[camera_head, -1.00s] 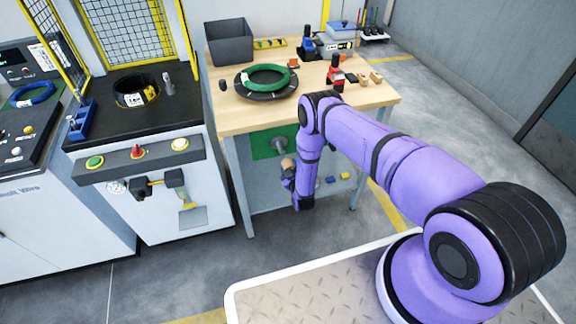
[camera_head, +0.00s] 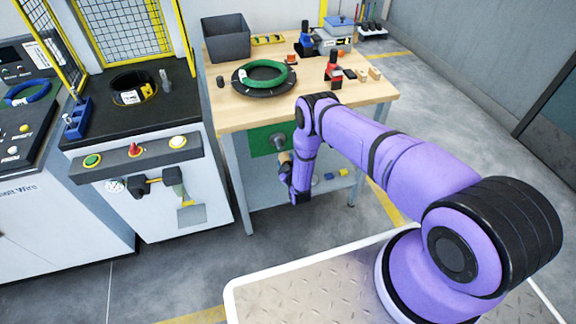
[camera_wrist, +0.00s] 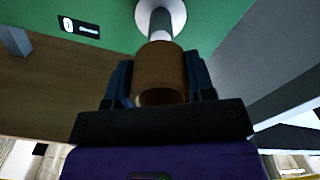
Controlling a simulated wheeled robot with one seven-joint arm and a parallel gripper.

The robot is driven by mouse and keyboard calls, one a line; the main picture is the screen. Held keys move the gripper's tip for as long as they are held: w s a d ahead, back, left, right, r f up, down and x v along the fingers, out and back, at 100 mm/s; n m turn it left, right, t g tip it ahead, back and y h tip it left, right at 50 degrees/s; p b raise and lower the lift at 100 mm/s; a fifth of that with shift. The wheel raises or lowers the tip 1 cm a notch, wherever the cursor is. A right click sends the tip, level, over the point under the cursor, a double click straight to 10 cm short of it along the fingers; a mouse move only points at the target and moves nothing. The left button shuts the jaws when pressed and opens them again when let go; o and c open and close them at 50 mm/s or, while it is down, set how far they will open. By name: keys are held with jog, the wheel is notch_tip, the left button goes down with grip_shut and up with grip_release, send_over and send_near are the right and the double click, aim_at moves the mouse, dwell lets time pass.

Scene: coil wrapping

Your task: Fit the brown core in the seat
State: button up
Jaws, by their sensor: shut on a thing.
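The brown core (camera_wrist: 163,70) is a short hollow tube held between the two dark fingers of my gripper (camera_wrist: 160,88) in the wrist view. Beyond it, a grey post with a round white flange (camera_wrist: 171,12) stands out from a green panel (camera_wrist: 115,10); this looks like the seat. The core's far end overlaps the post in the picture; I cannot tell whether they touch. In the head view the post (camera_head: 277,140) shows on the green panel under the table, and the core (camera_head: 284,156) is just below and right of it. My gripper is mostly hidden by the arm there.
The wooden table (camera_head: 230,115) overhangs the panel, with a green coil (camera_head: 263,74) on a black disc and a grey bin (camera_head: 226,40) on top. A table leg and a low shelf holding small blue and yellow parts are close to my arm. A white machine stands left.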

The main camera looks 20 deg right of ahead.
aim_at(280, 145)
jog(key=shift+w, duration=1.4)
jog(key=shift+w, duration=3.6)
dwell(0.5)
jog(key=o, duration=1)
jog(key=s, duration=1)
jog(key=shift+s, duration=0.35)
